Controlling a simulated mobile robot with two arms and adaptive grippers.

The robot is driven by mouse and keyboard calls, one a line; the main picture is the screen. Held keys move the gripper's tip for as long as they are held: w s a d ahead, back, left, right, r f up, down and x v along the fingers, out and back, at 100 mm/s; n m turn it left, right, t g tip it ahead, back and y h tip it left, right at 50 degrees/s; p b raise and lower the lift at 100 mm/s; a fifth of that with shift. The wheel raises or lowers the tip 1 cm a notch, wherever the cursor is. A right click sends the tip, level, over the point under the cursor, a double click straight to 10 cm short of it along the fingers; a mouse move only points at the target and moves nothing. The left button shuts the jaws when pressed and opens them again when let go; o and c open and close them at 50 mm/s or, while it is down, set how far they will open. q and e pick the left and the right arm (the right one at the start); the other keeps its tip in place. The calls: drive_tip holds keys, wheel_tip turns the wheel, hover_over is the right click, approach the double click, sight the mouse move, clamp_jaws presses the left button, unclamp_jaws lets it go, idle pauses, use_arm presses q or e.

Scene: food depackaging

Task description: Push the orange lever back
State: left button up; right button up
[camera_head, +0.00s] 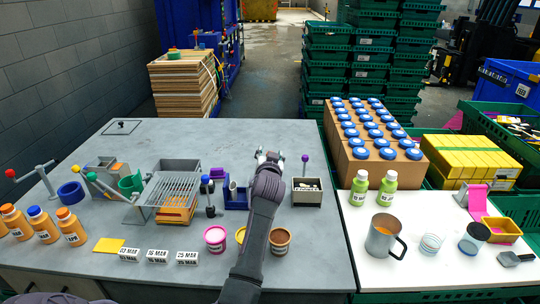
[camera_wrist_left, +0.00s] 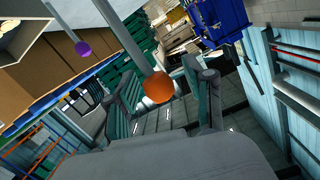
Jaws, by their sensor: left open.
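The orange lever (camera_wrist_left: 159,87) shows in the left wrist view as a grey rod with an orange ball. The ball appears between the two fingers of my left gripper (camera_wrist_left: 165,88), which is open; whether they touch cannot be told. In the head view, my left gripper (camera_head: 269,156) is over the middle of the grey table, and I cannot make out the orange lever there; the gripper and arm may hide it. A similar lever with a purple ball (camera_head: 305,158) stands just right of the gripper, and it also shows in the wrist view (camera_wrist_left: 82,48).
A small box (camera_head: 307,194) is under the purple lever. A blue device (camera_head: 235,195) and a blue-topped lever (camera_head: 206,180) stand left of my arm. Pink (camera_head: 215,240) and brown (camera_head: 280,241) tubs flank my forearm. The table's back right is clear.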

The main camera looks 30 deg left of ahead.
use_arm(q)
drive_tip(key=shift+s+d, duration=0.1)
drive_tip(key=v, duration=1.1)
drive_tip(key=shift+s+d, duration=0.2)
drive_tip(key=shift+s, duration=0.15)
use_arm(e)
drive_tip(key=shift+d, duration=0.1)
